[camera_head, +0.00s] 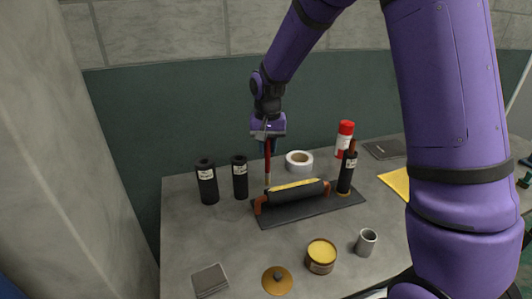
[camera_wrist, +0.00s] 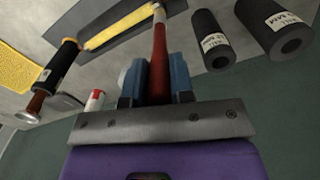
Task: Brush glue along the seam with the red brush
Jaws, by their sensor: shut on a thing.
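The red brush (camera_head: 267,158) hangs upright below my gripper (camera_head: 268,137), with its lower end at the left part of the seam. My gripper is shut on the brush handle, and the wrist view shows the red handle (camera_wrist: 158,62) between the blue fingers (camera_wrist: 157,80). The yellow seam (camera_head: 297,184) runs along the top of a black foam sleeve (camera_head: 298,194) around a copper pipe on a dark mat (camera_head: 300,210). The seam also shows in the wrist view (camera_wrist: 115,28). I cannot tell whether the brush tip touches it. An open glue tin (camera_head: 321,256) with yellow content stands in front.
Two black foam tubes (camera_head: 207,182) (camera_head: 240,177) stand left of the mat. A black sleeve on a copper pipe (camera_head: 347,172), a white tape roll (camera_head: 299,161) and a red-capped can (camera_head: 343,139) stand behind and right. A lid (camera_head: 277,280) and grey cup (camera_head: 366,242) are in front.

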